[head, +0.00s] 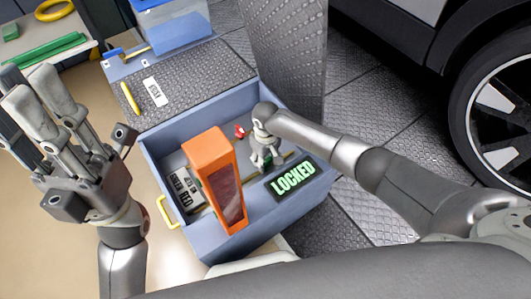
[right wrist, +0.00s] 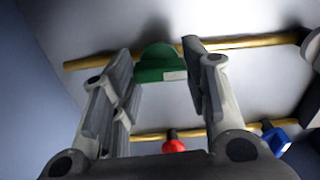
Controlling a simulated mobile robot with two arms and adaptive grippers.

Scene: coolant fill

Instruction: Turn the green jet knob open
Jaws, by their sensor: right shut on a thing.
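The green jet knob (right wrist: 160,62) sits on a brass rod in the right wrist view, with a small pale mark on its face. My right gripper (right wrist: 158,72) has its two fingers on either side of the knob and is shut on it. In the head view my right gripper (head: 265,158) reaches down into the blue-grey open box (head: 205,240) and hides most of the knob. My left gripper (head: 30,88) is raised at the left, its fingers apart and empty.
A red knob (right wrist: 173,145) and a blue knob (right wrist: 275,138) sit on the lower rod. An orange block (head: 208,155) and a lit LOCKED sign (head: 292,179) stand close to my right gripper in the box. A car wheel (head: 500,120) is at the right.

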